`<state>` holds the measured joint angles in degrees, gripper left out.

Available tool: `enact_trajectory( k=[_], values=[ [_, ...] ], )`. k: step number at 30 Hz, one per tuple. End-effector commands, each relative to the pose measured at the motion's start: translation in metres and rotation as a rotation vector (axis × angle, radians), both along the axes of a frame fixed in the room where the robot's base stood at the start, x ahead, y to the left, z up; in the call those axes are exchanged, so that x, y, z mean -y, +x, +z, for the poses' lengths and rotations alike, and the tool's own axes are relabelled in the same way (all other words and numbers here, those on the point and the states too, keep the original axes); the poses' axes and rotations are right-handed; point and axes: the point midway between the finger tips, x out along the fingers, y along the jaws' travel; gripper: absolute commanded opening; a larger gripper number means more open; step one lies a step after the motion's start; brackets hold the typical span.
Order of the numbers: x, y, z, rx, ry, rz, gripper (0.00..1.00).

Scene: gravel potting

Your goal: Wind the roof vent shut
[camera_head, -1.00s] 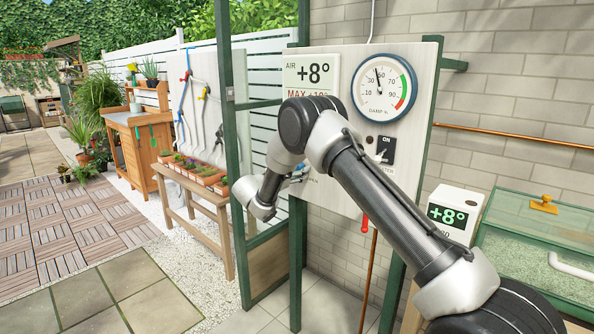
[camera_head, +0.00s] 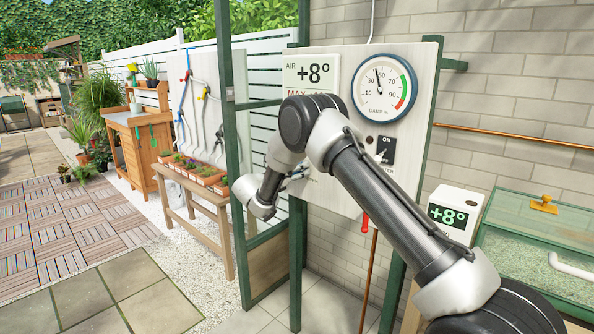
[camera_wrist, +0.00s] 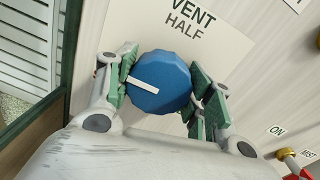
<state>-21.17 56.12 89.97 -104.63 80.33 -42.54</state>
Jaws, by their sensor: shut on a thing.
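A blue many-sided knob (camera_wrist: 158,84) with a white pointer bar shows in the wrist view on a pale panel. The pointer runs from the knob's middle toward the left, tilted slightly. A sign (camera_wrist: 200,20) above the knob reads "VENT HALF". My gripper (camera_wrist: 163,88) has its green-padded fingers on both sides of the knob and is shut on it. In the head view my arm hides the knob and most of the gripper. The roof vent itself is not seen.
A red handle (camera_head: 365,222) hangs below.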

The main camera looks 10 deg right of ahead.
Motion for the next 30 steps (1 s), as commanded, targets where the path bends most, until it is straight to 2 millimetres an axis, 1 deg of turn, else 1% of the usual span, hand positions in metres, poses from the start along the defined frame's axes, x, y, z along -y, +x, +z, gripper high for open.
enact_trajectory(
  k=[8,9,11,12,20,23,26,30],
  values=[
    [-0.001,0.000,-0.001,-0.002,0.001,0.002,0.28],
    [-0.001,0.000,-0.001,-0.002,0.001,0.001,0.59],
    [-0.001,0.000,-0.001,-0.002,0.000,0.001,0.70],
    [0.000,0.000,-0.001,-0.002,0.000,0.001,0.74],
    [0.000,0.000,0.000,0.000,0.001,0.000,0.74],
    [-0.003,-0.002,0.000,0.001,0.001,0.001,0.74],
    [-0.013,-0.009,0.000,-0.001,0.001,0.003,0.74],
    [-0.036,-0.027,0.000,0.000,0.001,0.004,0.74]
  ],
)
